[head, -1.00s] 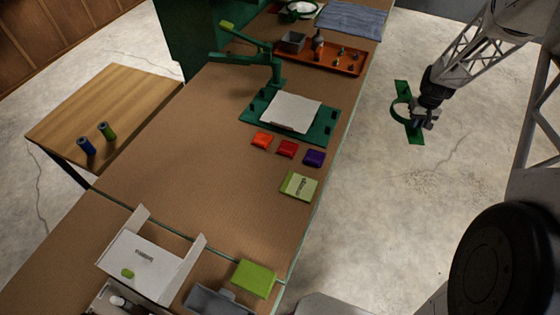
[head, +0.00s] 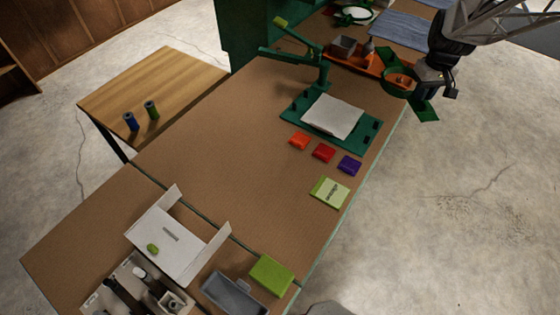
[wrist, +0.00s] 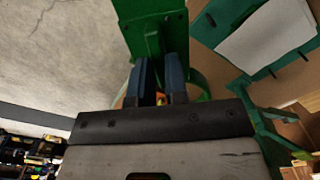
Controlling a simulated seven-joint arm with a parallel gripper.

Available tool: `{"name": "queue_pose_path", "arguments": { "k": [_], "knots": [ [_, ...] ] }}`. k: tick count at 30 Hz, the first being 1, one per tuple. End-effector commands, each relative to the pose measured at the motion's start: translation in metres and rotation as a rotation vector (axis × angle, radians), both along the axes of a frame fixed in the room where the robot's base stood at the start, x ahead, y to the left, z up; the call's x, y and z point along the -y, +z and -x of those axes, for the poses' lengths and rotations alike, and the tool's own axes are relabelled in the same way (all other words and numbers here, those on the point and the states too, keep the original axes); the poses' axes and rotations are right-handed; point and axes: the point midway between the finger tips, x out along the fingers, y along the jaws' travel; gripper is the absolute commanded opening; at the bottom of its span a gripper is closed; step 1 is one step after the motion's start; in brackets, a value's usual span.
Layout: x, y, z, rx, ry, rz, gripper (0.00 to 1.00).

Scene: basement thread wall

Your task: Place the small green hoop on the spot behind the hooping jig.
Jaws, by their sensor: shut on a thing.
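The small green hoop, a ring with flat end plates (head: 425,111), is held in the air by my gripper (head: 416,84). In the wrist view my blue fingers (wrist: 160,75) are shut on the hoop's bracket (wrist: 152,40), and part of the ring shows behind them. The green hooping jig (head: 294,111) stands on the brown bench with a white sheet on it and its arm raised at its far left. My gripper is right of and beyond the jig, by the bench edge, and apart from it. The jig also shows in the wrist view (wrist: 225,17). The spot behind it cannot be made out clearly.
An orange tray (head: 343,62) with a grey box and small items lies beyond the jig; the hoop covers its right part. A blue cloth (head: 400,30) and a green-rimmed white hoop (head: 354,15) lie farther back. Coloured packets, including a purple one (head: 349,165), lie in front.

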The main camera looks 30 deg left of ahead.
Motion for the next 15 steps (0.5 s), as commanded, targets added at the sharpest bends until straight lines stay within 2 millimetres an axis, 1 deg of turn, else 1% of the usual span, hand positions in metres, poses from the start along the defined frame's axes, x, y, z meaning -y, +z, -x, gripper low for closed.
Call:
{"name": "queue_pose_path", "arguments": {
  "k": [1, 6, 15],
  "knots": [
    [-0.011, 0.007, 0.01, 0.001, 0.024, 0.0, 0.0],
    [-0.041, 0.023, 0.043, 0.001, 0.099, 0.0, 0.0],
    [-0.088, 0.039, 0.103, 0.0, 0.225, 0.0, 0.0]
  ]
}}
